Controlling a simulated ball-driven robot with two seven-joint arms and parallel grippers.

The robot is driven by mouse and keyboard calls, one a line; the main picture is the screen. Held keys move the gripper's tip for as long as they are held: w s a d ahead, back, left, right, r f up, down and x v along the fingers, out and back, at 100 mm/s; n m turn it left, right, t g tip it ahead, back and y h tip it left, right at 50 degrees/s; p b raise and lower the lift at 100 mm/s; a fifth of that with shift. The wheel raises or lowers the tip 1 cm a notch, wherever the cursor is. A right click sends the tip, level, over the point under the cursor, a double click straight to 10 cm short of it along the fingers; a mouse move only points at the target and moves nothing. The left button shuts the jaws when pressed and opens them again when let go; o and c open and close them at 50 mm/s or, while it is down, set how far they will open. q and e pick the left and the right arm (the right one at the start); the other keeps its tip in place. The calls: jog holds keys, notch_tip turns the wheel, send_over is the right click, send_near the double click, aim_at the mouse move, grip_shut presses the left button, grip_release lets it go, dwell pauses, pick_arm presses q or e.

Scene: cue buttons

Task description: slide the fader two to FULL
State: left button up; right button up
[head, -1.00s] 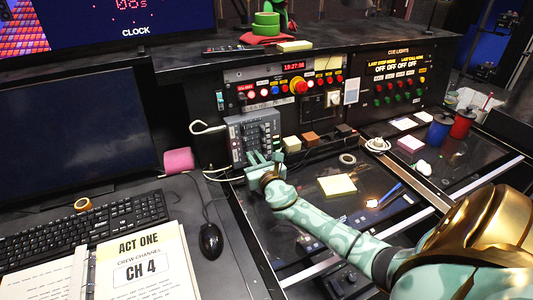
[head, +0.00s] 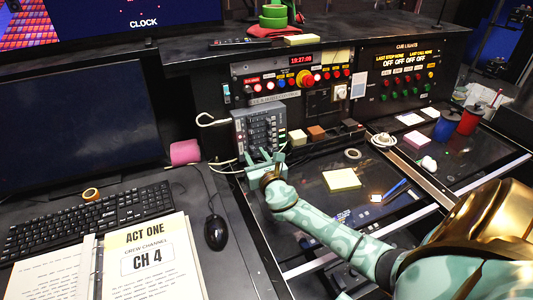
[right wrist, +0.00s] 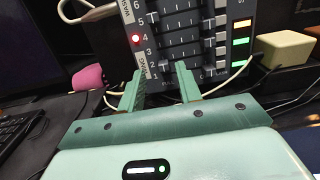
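The grey fader panel (head: 240,130) stands upright at the front of the console, with several numbered faders. The row marked 2, fader two (right wrist: 175,64), is low on the panel, just past my fingertips. My right gripper (head: 265,158) is at the panel's lower edge. In the wrist view its two fingers (right wrist: 162,78) are apart, with nothing held between them. The right finger partly hides the lowest rows; I cannot tell whether it touches a cap. My left gripper is not in view.
A cream block (head: 297,137) and a brown block (head: 316,132) sit right of the panel. Yellow notes (head: 341,179) lie on the dark desk. A mouse (head: 215,232) is nearer.

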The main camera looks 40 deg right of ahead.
jog(key=p+v, duration=0.1)
jog(key=v, duration=1.3)
jog(key=shift+s+a, duration=0.2)
jog(key=shift+s, duration=0.1)
